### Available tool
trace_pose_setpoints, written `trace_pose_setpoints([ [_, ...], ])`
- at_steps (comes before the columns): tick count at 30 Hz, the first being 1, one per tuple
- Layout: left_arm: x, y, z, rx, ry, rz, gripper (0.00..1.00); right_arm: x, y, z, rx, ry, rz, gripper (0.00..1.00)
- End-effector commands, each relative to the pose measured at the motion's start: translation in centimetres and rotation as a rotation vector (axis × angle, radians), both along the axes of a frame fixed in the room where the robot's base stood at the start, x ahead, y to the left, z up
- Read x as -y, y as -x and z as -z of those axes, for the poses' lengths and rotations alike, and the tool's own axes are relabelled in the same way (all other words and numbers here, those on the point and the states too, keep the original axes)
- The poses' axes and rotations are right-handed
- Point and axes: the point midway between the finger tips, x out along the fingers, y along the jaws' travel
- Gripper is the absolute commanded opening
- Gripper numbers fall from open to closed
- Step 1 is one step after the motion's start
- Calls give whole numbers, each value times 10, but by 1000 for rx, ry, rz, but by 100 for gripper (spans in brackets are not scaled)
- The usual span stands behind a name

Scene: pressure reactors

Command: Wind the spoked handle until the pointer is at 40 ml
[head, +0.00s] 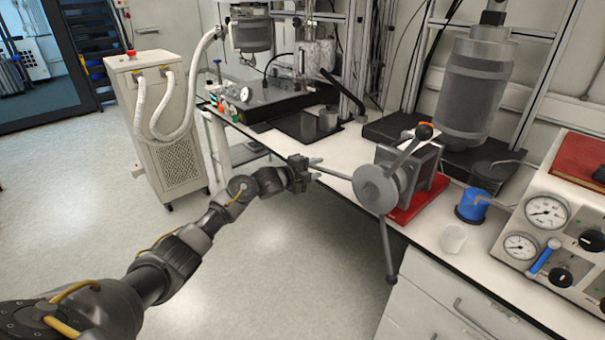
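The spoked handle (375,188) is a grey hub with three visible spokes on the front of a grey metal block (425,165). The spoke tip appears to lie between or just beside the fingers; contact cannot be told. The pointer and its ml scale cannot be made out. My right gripper is out of view.
The block stands on a red base (418,202) at the bench's front edge. To its right are a blue spool (472,206), a clear beaker (453,239) and a gauge panel (530,235). A grey reactor cylinder (474,90) stands behind.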

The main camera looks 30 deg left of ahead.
Motion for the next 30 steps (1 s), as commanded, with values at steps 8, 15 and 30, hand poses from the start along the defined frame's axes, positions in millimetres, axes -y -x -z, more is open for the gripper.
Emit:
trace_pose_setpoints([
  [8, -18, 49, -8, 0, -5, 1, 36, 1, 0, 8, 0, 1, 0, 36],
  [15, -26, 73, -14, -2, -2, -1, 36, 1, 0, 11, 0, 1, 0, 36],
  [30, -29, 76, 14, -52, 45, -25, 34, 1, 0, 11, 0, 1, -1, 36],
])
